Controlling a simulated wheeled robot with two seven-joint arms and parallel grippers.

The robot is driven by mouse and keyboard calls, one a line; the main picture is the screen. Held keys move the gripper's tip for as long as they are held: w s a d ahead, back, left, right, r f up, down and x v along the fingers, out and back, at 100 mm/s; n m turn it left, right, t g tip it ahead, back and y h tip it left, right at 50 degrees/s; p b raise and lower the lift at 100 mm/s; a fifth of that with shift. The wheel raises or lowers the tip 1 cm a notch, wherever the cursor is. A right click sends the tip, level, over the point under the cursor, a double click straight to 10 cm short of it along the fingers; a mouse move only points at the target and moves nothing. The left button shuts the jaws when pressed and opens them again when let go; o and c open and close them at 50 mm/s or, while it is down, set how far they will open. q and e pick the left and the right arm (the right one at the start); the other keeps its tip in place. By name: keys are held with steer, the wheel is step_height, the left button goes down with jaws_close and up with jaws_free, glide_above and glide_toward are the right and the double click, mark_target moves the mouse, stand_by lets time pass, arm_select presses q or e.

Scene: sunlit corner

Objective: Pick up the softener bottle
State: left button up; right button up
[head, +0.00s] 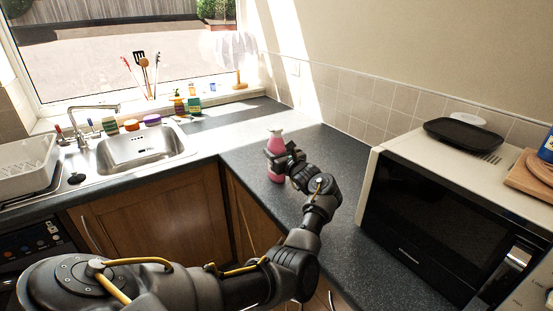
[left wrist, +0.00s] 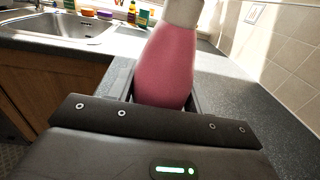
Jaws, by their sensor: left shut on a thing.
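The softener bottle (head: 276,143) is pink with a pale cap. In the head view it is upright at the dark worktop, left of the microwave. My left gripper (head: 278,158) is shut on its body, and the fingers hide part of the bottle. In the left wrist view the pink bottle (left wrist: 167,67) stands between the jaws and leans slightly right in the picture. Its lower end is hidden behind the gripper body, so I cannot tell whether it touches the worktop. My right gripper is not in view.
A microwave (head: 415,215) with a black tray (head: 463,136) on top stands at the right. A sink (head: 145,147) and a white dish rack (head: 25,168) are at the left. Several small items line the windowsill. The worktop (head: 335,150) behind the bottle is clear.

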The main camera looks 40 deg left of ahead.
mark_target(275, 142)
arm_select(q)
steer(key=shift+r, duration=0.15)
